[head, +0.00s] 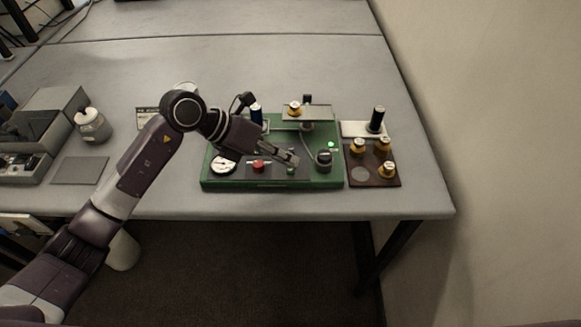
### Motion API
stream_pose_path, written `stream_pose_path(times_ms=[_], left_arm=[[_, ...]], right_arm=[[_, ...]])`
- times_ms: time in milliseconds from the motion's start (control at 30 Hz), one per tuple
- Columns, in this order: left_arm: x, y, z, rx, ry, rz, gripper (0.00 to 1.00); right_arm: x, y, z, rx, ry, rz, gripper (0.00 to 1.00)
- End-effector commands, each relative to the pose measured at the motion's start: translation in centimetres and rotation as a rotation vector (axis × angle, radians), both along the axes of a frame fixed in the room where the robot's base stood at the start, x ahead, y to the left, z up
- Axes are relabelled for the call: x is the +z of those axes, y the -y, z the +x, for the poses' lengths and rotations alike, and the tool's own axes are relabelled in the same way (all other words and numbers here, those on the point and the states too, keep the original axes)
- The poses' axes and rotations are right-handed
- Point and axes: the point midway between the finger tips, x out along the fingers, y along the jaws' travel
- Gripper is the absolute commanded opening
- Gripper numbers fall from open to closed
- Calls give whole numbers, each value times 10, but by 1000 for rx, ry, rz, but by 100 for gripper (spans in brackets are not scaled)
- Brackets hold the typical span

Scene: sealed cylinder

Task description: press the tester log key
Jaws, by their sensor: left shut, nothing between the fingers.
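The green tester (325,178) sits near the front edge of the table, with a round dial gauge (223,165) on its left, a red button (258,167), a small green button (291,170), a black knob (323,158) and a lit green lamp (331,144). Which of the buttons is the log key is too small to read. My left gripper (291,159) is shut and empty over the tester's front panel, with its tips just above the small green button. Whether they touch it I cannot tell. My right gripper is out of view.
A brown tray (391,180) with several brass-coloured cylinders stands right of the tester. Behind it a black cylinder (377,118) stands on a white plate (355,129). A jar (92,125) and a grey mat (80,170) are at left.

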Motion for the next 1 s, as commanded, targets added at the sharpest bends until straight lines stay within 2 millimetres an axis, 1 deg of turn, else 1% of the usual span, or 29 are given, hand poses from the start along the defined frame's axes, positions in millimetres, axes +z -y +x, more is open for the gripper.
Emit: stream_pose_path(times_ms=[167, 633, 733, 1000], left_arm=[[4, 0, 0, 0, 1, 0, 0], [49, 0, 1, 0, 2, 0, 0], [51, 0, 0, 1, 1, 0, 0], [50, 0, 0, 1, 1, -1, 0]], right_arm=[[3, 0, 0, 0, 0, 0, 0], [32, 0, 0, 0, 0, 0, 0], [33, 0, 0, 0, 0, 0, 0], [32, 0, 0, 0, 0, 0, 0]])
